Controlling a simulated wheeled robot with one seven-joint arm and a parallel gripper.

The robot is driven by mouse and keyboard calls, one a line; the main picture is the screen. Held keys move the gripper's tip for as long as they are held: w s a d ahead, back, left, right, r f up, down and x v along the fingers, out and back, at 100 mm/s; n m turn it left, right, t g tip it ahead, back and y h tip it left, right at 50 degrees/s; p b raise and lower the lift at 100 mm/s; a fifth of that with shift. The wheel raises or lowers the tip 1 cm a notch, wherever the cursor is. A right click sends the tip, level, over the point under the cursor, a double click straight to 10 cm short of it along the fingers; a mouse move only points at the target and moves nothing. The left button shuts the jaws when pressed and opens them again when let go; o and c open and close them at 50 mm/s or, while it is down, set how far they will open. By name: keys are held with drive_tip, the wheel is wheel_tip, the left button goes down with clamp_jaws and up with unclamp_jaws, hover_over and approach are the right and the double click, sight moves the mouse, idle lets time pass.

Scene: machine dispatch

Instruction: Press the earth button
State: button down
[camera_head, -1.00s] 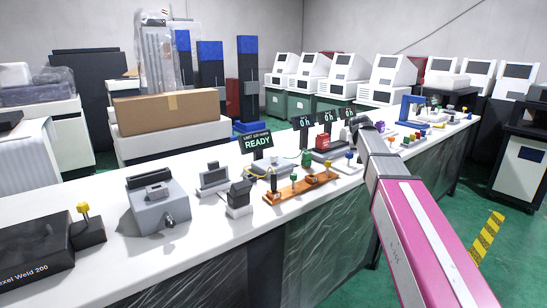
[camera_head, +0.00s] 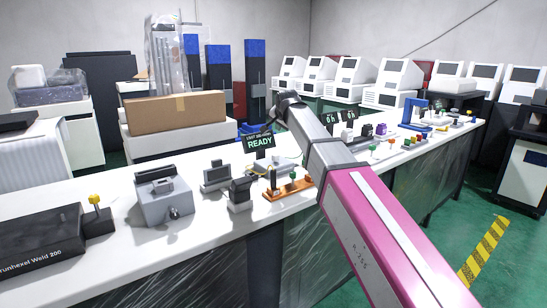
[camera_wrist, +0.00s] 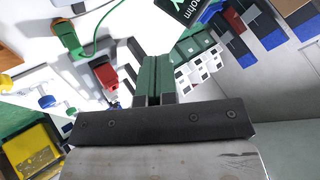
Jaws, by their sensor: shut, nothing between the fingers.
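My gripper (camera_wrist: 155,65) is shut and empty in the wrist view, its two green fingers side by side. In the head view my gripper (camera_head: 268,124) is small and dark at the end of my raised arm, in front of the READY sign. I cannot tell which control is the earth button; no label for it is readable. Candidates on the bench include a green knob (camera_head: 293,176) on an orange strip (camera_head: 279,194), partly hidden by my arm. The wrist view shows a green part (camera_wrist: 67,36) with a green wire, and a red part (camera_wrist: 105,75). My fingers appear apart from these.
The white bench (camera_head: 120,272) carries a black weld box (camera_head: 40,240) with a yellow knob, a grey device (camera_head: 162,198) and a small dark-topped block (camera_head: 240,195). The READY sign (camera_head: 259,143) stands behind. A cardboard box (camera_head: 175,112) is further back. Green floor lies right.

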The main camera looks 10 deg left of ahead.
sight(277, 155)
drive_tip(key=shift+s+a+r, duration=0.2)
drive_tip(key=shift+s+a, duration=0.2)
drive_tip(key=shift+a, duration=0.15)
drive_tip(key=shift+f, duration=4.45)
drive_tip(key=shift+f, duration=0.1)
drive_tip(key=shift+f, duration=0.3)
drive_tip(key=shift+f, duration=0.55)
drive_tip(key=shift+r, duration=0.95)
